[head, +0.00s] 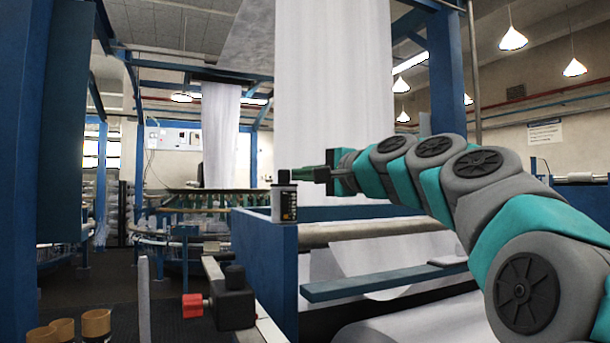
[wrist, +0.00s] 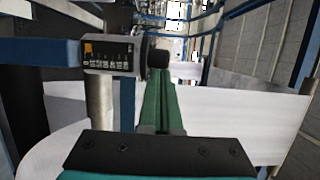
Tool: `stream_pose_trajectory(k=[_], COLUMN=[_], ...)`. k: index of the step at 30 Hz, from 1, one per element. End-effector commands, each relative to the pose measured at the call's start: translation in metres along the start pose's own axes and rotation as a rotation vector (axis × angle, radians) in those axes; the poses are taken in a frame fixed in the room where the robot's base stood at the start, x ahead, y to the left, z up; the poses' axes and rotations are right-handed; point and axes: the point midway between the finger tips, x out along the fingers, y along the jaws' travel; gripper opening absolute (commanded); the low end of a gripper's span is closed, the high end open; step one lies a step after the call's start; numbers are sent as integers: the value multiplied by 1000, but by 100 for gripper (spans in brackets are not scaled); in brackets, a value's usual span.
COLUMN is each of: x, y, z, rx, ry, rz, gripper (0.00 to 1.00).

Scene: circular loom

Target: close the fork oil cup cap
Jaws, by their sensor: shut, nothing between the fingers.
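The fork oil cup (head: 284,206) is a small pale container with a dark printed label, standing upright on the corner of a blue frame. Its black cap (head: 284,177) shows at the top. In the wrist view the cup (wrist: 110,57) lies sideways at upper left, with the dark cap (wrist: 158,59) at its right end, just beyond my fingertips. I cannot tell whether the cap is fully seated. My gripper (head: 298,174) is just right of the cap at about its height, fingers pointing left. In the wrist view my gripper's green fingers (wrist: 160,76) are together and empty; contact with the cap is unclear.
The blue frame (head: 262,250) supports the cup, with a roller (head: 365,231) and white fabric (head: 335,80) to its right and behind. Several brown tubes (head: 97,322) stand at lower left.

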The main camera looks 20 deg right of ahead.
Motion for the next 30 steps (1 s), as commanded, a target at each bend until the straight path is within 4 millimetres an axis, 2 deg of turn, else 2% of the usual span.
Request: stream_pose_trajectory(k=[8, 21, 30], x=[-19, -94, -109], y=[-2, 0, 0], z=[-26, 0, 5], rx=[2, -1, 1], ry=[3, 3, 3], rz=[-4, -4, 0], gripper=[0, 0, 0])
